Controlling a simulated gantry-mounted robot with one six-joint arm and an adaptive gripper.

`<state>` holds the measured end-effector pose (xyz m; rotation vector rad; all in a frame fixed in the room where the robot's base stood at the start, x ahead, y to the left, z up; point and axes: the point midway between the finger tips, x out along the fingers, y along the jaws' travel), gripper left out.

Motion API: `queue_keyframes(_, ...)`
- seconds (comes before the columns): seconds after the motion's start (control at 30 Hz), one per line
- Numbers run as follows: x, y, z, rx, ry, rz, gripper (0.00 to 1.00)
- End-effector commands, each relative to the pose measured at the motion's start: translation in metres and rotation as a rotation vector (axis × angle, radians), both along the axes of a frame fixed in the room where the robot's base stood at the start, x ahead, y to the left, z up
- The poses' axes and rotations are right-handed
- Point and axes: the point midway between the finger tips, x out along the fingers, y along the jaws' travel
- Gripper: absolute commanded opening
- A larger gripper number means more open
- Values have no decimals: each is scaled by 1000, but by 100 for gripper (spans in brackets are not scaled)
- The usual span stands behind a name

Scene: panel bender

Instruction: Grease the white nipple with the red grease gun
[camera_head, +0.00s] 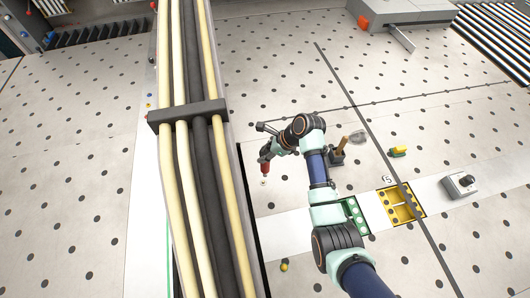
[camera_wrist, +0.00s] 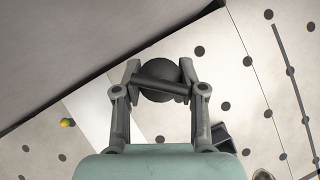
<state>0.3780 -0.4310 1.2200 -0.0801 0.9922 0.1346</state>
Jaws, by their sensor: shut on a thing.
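My gripper (camera_head: 268,155) is shut on the red grease gun (camera_head: 265,168), which hangs below it beside the long cable channel. In the wrist view the fingers of my gripper (camera_wrist: 160,82) close around a dark rounded end (camera_wrist: 158,66) of the gun; its red body is hidden there. A small pale spot (camera_head: 264,182) shows just under the gun. I cannot tell whether it is the white nipple or the gun's tip, nor whether anything touches.
The cable channel (camera_head: 195,110) stands close left of my gripper. A yellow knob (camera_head: 284,267) sits below.

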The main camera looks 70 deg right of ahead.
Motion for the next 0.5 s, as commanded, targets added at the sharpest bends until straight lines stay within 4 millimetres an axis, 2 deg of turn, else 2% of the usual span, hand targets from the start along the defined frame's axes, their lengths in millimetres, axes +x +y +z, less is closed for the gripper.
queue_keyframes(0.27,0,0,0,-1,-1,-10,0)
queue_keyframes(0.5,0,0,-14,-2,-1,-8,0)
